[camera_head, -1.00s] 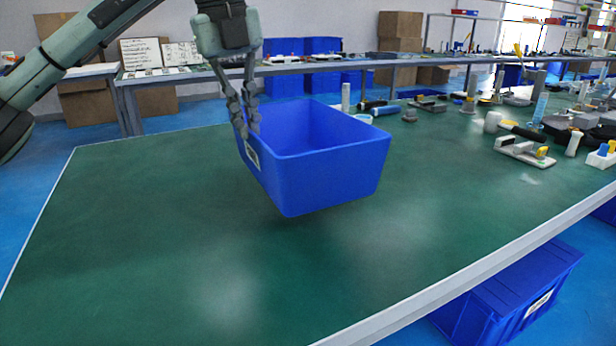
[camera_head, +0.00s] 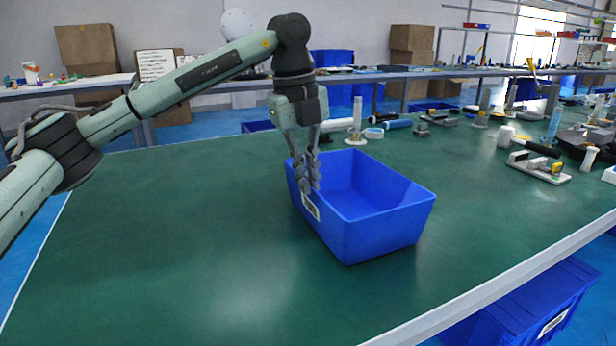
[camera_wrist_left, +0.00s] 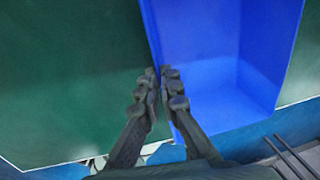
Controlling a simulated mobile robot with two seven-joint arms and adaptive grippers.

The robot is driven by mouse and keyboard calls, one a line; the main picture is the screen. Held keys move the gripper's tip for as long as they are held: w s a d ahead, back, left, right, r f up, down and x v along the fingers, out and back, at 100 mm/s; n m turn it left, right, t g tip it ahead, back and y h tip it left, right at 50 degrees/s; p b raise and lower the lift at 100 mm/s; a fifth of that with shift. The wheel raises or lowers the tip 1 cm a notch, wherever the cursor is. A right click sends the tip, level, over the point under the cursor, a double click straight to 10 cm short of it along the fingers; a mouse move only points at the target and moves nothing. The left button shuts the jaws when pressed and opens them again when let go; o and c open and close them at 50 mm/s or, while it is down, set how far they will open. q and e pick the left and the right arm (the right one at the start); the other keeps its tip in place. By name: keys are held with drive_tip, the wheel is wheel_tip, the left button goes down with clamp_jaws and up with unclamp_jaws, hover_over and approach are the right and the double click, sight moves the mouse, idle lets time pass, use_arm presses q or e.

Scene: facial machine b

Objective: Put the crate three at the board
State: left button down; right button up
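The blue crate (camera_head: 375,225) is upright at the middle of the green-topped table (camera_head: 180,240). It is empty as far as I see and has a white label on its left side. Its base is at or very near the table top; I cannot tell whether it touches. My left gripper (camera_head: 309,186) points down at the crate's left wall, fingers on either side of the rim. In the left wrist view the fingers (camera_wrist_left: 162,75) are closed together on the rim of the crate (camera_wrist_left: 215,50). My right gripper is out of view. I cannot single out a separate board.
Tools and fixtures, such as a clamp-like device (camera_head: 540,167) and a blue bottle (camera_head: 397,124), stand along the table's back and right. The green surface left of and in front of the crate is clear. Another blue crate (camera_head: 530,305) is below the table's front edge.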

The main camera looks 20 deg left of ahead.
use_arm(q)
drive_tip(key=shift+f, duration=0.1)
drive_tip(key=c, duration=1.7)
unclamp_jaws()
